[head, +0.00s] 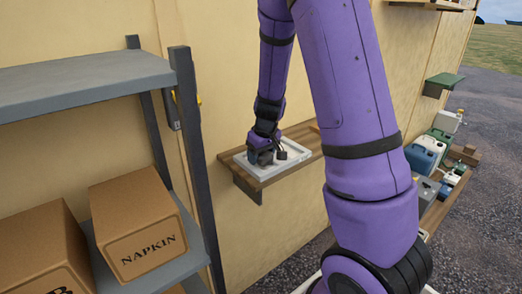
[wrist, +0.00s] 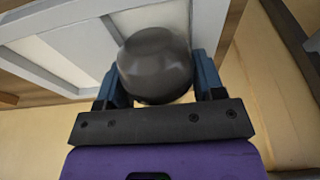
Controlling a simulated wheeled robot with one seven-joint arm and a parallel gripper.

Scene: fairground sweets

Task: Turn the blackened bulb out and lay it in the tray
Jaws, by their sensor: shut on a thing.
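In the wrist view the blackened bulb (wrist: 155,62) is a dark grey, glossy round globe. It sits between the two blue-padded fingers of my gripper (wrist: 157,85), which is shut on it. The white tray (wrist: 55,45) lies just beyond the bulb, with raised rims and shallow compartments. In the head view the tray (head: 241,160) rests on a wooden wall shelf, and my gripper (head: 262,155) is low over it, pointing down. The bulb cannot be made out clearly there. I cannot tell whether the bulb touches the tray.
The wooden shelf (head: 270,174) is fixed to a cream wall. A grey metal rack (head: 85,83) with a napkin box (head: 142,228) stands at the left. Several canisters (head: 424,152) stand on a low bench at the right. A small green-topped shelf (head: 445,79) is beyond them.

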